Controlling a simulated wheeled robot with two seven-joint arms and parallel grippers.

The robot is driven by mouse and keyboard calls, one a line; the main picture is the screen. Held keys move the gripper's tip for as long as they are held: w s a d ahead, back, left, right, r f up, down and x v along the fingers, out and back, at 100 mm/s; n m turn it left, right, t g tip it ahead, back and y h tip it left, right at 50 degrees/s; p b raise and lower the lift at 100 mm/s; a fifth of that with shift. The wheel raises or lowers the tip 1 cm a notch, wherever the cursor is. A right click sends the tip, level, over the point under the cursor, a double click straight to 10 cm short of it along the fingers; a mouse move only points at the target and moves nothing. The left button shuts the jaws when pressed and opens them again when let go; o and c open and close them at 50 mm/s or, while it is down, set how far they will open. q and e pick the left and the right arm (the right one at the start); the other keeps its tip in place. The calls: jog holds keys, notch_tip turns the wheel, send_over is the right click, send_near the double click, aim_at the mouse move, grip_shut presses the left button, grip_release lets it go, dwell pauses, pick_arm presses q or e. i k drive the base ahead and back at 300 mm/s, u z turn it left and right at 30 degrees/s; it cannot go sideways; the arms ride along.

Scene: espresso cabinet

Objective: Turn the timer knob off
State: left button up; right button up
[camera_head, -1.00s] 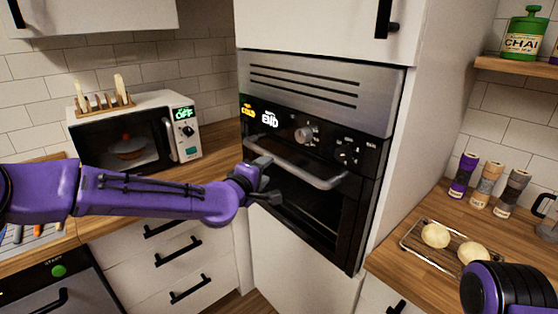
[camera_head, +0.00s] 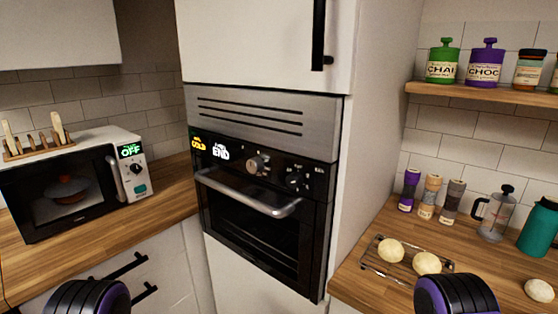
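The built-in oven (camera_head: 262,240) stands in the middle with its door shut. Its black panel shows a yellow "COLD" readout (camera_head: 198,144) and a white "END" readout (camera_head: 220,151). To the right of these are a silver left knob (camera_head: 256,164) and a dark right knob (camera_head: 294,180). I cannot read which is the timer knob. Neither knob is touched or covered. Only rounded black and purple parts of my arms show at the bottom edge, left and right. Both grippers are out of view.
A microwave (camera_head: 70,185) reading "OFF" sits on the left counter. The oven handle (camera_head: 245,196) sticks out below the knobs. On the right counter are a rack (camera_head: 375,268) with buns, several shakers and a French press (camera_head: 494,215). The space before the oven is clear.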

aim_at(295, 180)
jog(key=k, duration=0.5)
jog(key=u, duration=0.8)
jog(key=i, duration=0.75)
jog(key=z, duration=1.15)
